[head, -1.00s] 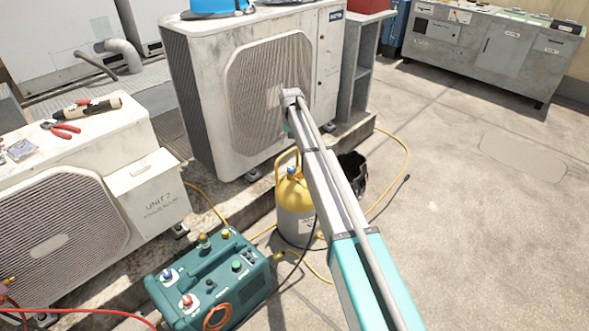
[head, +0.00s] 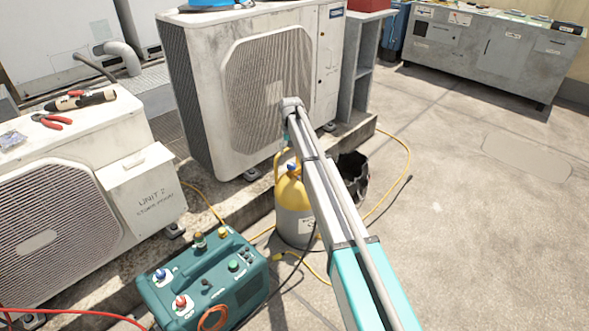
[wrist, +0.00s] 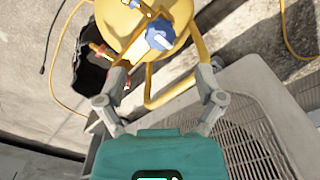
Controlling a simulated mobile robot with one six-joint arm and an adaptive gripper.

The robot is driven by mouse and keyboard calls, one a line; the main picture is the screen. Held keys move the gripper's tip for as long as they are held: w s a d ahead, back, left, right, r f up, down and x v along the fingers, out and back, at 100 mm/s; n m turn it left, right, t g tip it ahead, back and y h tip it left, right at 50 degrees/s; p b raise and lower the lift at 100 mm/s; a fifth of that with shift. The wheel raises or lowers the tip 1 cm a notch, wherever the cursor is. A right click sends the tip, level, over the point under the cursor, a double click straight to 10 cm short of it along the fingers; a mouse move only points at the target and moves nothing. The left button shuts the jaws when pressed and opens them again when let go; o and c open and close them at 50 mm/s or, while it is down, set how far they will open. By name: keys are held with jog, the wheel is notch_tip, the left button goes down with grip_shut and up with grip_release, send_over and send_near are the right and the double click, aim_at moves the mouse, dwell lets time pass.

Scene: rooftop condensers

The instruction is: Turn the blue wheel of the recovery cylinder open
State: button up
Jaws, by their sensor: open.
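The recovery cylinder (head: 294,222) stands upright on the roof floor, grey below and yellow on top, partly covered by my arm in the head view. Its blue wheel (head: 292,168) shows as a small spot at the top. In the wrist view the blue wheel (wrist: 160,34) sits on the yellow cylinder top (wrist: 128,40), ahead of my gripper. My gripper (wrist: 161,74) is open, with its two fingers apart and nothing between them. The wheel lies just beyond the fingertips, about midway between them, and looks apart from both.
A large condenser (head: 205,110) stands behind the cylinder, and Unit 2 (head: 145,190) is at the left. A teal recovery machine (head: 205,283) sits in front. A black bucket (head: 352,180) and yellow hoses (head: 406,165) are near the cylinder. Floor at the right is clear.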

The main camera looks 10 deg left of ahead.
aim_at(292, 165)
jog(key=shift+f+b, duration=3.15)
jog(key=shift+f, duration=0.3)
jog(key=c, duration=1.1)
jog(key=shift+d+r, duration=0.1)
jog(key=shift+d, duration=0.25)
jog(key=shift+c, duration=0.3)
jog(key=shift+a, duration=0.3)
